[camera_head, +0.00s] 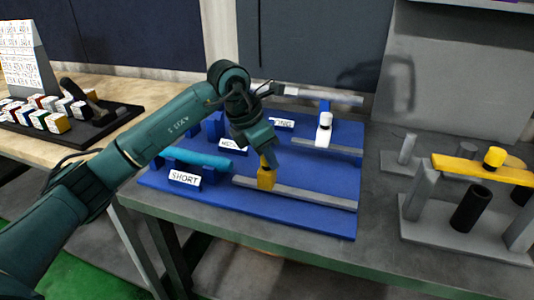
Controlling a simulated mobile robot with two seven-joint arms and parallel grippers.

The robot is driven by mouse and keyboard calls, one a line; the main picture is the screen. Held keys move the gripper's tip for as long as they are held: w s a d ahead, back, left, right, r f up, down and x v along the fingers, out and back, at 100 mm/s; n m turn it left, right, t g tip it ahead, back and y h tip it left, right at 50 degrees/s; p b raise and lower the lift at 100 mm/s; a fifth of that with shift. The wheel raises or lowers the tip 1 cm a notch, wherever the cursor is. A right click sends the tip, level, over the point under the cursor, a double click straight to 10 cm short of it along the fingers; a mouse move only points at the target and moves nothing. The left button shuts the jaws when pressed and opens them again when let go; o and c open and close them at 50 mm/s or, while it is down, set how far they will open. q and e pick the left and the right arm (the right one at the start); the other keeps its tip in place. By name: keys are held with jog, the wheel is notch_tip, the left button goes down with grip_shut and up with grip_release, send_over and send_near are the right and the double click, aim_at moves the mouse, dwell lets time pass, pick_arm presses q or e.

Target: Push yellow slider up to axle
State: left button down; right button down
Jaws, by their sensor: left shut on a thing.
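The yellow slider (266,181) stands at the left end of a grey rail (310,195) on the blue board (330,225). My left gripper (268,163) reaches down from above and is shut on the top of the yellow slider, hiding part of it. A teal axle (205,161) lies in blue supports to the left of the slider, behind the SHORT label (185,178). Its right end is close to my gripper, and I cannot tell whether the slider touches it. My right gripper is not in view.
A white slider (324,131) sits on a second rail behind, near a long grey axle (320,95). A grey fixture with a yellow bar (480,170) stands to the right. A black tray (100,128) of labelled blocks lies on the wooden table at left.

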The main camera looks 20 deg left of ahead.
pick_arm(q)
jog(key=shift+a, duration=0.1)
jog(key=a, duration=0.7)
jog(key=shift+w+a, duration=0.15)
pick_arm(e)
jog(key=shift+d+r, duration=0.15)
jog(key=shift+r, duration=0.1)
pick_arm(q)
jog(key=c, duration=1.2)
grip_release()
jog(key=shift+a, duration=0.1)
jog(key=shift+o, duration=0.3)
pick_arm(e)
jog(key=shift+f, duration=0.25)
